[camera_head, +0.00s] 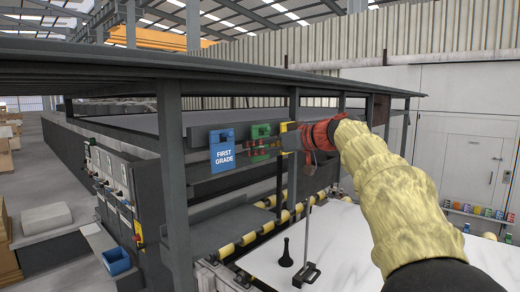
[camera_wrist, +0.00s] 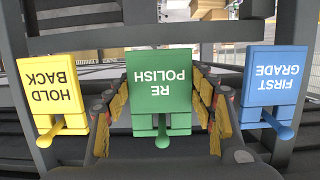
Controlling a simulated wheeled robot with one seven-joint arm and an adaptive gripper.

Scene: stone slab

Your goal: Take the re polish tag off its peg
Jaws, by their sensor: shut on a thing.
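The green re polish tag (camera_wrist: 158,92) is in the middle of the wrist view, its lettering upside down, with a green peg (camera_wrist: 162,135) at it. The tag also shows in the head view (camera_head: 260,131) on the dark rail. My gripper (camera_wrist: 160,98) has one yellow-padded finger at each side of the tag and is shut on it. In the head view my gripper (camera_head: 263,148) reaches in from the right, partly covering the tag. The tag still appears at its peg; whether it has shifted along the peg I cannot tell.
The blue first grade tag (camera_head: 222,151) hangs left of the green one in the head view. The yellow hold back tag (camera_wrist: 56,94) is on the other side. Posts and a roof frame surround the rail. A white slab (camera_head: 345,245) with a black suction tool lies below.

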